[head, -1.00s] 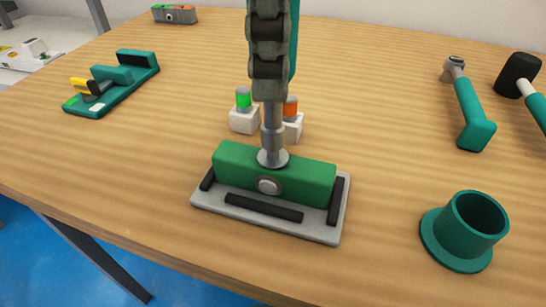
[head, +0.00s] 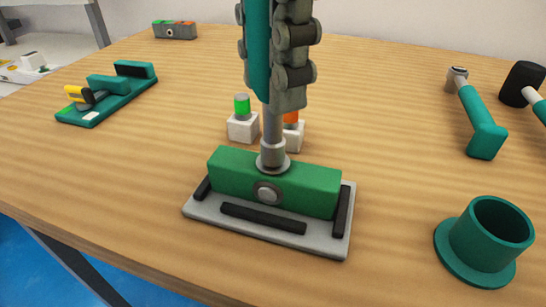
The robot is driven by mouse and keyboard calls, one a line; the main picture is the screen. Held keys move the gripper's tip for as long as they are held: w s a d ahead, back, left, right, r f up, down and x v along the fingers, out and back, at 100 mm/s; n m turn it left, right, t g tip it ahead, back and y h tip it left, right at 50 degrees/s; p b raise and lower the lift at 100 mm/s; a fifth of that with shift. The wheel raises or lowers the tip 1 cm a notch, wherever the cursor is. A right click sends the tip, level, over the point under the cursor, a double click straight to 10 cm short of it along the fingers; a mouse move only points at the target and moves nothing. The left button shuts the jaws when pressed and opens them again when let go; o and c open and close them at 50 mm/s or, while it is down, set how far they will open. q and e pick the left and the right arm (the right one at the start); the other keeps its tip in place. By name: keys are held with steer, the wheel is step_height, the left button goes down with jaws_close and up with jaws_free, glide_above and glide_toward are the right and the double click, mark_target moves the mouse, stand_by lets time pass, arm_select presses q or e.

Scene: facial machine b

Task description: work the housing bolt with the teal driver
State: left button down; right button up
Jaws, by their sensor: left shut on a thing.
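The green housing (head: 315,187) sits in a grey tray (head: 320,243) with black bars, and a round grey disc is on its front face. The teal driver (head: 258,50) stands upright, its grey shaft running down to a round metal collar on top of the housing. The bolt itself is hidden under the driver's socket end. My left gripper (head: 283,65) is shut on the driver's teal handle above the housing. My right gripper is not in view.
White blocks with a green button (head: 242,106) and an orange button (head: 291,118) stand just behind the housing. A teal cup (head: 490,238), a teal-handled tool (head: 480,120) and a mallet (head: 522,84) are at right. A teal fixture (head: 110,92) is at left.

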arm_select(q)
steer(key=shift+r+m+p, duration=0.1)
steer(key=shift+m+p, duration=0.3)
steer(key=shift+m, duration=0.4)
steer(key=m, duration=0.3)
steer(key=shift+m, duration=0.3)
steer(key=m+p, duration=0.1)
steer(key=m, duration=0.1)
steer(key=shift+m, duration=0.3)
steer(key=shift+r+m+p, duration=0.1)
steer(key=shift+m+p, duration=0.4)
steer(key=shift+m, duration=0.6)
